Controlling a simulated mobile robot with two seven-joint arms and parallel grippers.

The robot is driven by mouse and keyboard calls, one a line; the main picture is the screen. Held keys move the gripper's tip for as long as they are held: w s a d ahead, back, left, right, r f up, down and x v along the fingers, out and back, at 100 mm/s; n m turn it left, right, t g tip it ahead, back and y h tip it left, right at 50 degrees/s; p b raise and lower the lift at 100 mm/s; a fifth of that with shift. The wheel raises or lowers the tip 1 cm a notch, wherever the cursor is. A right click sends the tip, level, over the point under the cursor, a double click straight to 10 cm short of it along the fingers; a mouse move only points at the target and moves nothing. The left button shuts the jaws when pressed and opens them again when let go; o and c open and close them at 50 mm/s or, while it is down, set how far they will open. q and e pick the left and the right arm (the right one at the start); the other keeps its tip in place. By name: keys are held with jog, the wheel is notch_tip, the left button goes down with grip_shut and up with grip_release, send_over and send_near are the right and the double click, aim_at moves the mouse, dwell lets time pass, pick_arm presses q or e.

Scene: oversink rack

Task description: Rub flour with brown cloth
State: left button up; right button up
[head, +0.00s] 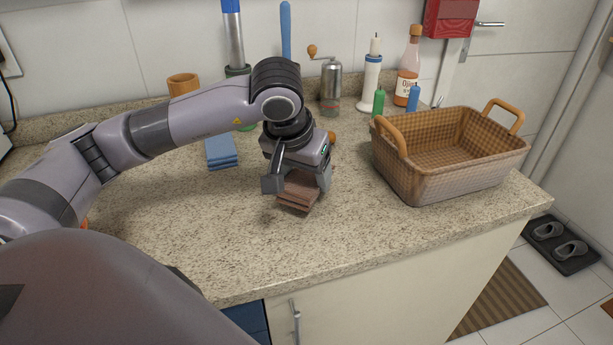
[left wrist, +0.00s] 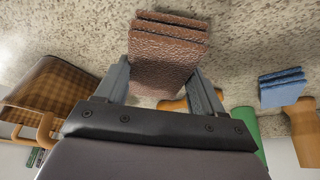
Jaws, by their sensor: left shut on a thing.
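My left gripper (head: 298,186) is shut on the folded brown cloth (head: 298,197), which hangs below its fingers at the worktop, near the middle of the counter. I cannot tell whether the cloth touches the surface. In the left wrist view the brown cloth (left wrist: 168,50) shows as a folded stack between the two fingers of the left gripper (left wrist: 165,82). I cannot make out any flour on the speckled counter (head: 200,250); it may be hidden under the cloth or too faint. My right gripper is in neither view.
A wicker basket (head: 480,175) stands to the right on the counter. A folded blue cloth (head: 221,152) lies at the back left. A pepper grinder (head: 331,85), a sauce bottle (head: 408,75) and candles (head: 378,102) stand along the wall. The counter's front is clear.

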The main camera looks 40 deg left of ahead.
pick_arm(q)
jog(key=shift+r, duration=0.65)
jog(key=shift+w+r+p, duration=0.1)
jog(key=shift+r+p, duration=0.25)
jog(key=shift+p, duration=0.15)
jog(key=shift+r+p, duration=0.85)
jog(key=shift+r, duration=0.55)
